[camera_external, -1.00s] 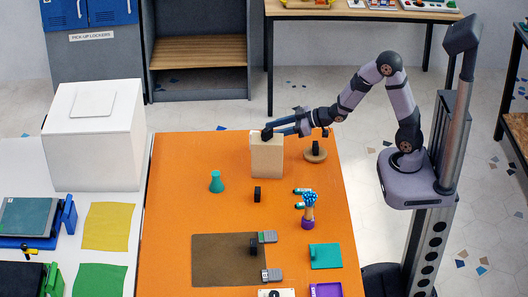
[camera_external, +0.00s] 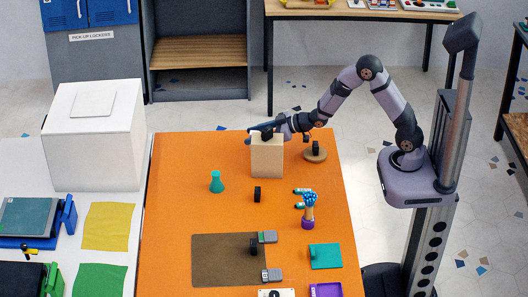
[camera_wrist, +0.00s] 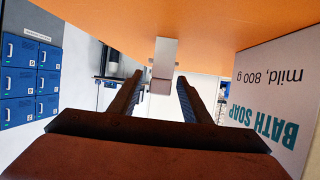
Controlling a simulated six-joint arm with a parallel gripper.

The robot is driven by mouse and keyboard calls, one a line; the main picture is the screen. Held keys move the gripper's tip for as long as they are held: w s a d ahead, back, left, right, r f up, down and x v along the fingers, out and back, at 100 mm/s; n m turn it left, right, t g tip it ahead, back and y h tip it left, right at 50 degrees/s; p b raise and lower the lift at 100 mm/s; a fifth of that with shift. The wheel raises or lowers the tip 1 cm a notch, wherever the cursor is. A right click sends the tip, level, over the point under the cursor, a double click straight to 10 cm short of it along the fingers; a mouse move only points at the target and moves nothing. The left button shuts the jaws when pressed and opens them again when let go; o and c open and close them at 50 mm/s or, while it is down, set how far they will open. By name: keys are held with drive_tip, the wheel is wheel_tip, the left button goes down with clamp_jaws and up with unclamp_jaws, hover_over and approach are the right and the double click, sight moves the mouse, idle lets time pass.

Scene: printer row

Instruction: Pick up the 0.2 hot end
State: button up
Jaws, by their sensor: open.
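My gripper (camera_external: 257,129) is behind the beige box (camera_external: 267,156) at the far side of the orange table, its fingers partly hidden there. In the wrist view my gripper (camera_wrist: 160,80) is open. A small pale grey block (camera_wrist: 163,62) shows between the fingertips, against the orange table edge in this upside-down view; I cannot tell if they touch it. The box hides it in the external view. Two small grey pieces lie at the brown mat, one upper (camera_external: 268,237) and one lower (camera_external: 271,275). No 0.2 marking is readable, so I cannot tell which is the 0.2 hot end.
The box reads "BATH SOAP" in the wrist view (camera_wrist: 285,100), close beside the right finger. A round wooden stand (camera_external: 316,155) is right of the box. A teal flask-shaped piece (camera_external: 216,183) and a brush holder (camera_external: 308,213) stand nearer. The table's left middle is clear.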

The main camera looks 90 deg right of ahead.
drive_tip(key=shift+x, duration=1.95)
drive_tip(key=shift+s, duration=0.1)
drive_tip(key=shift+c, duration=0.4)
clamp_jaws()
wheel_tip(320, 180, up, 10)
drive_tip(key=shift+p, duration=0.45)
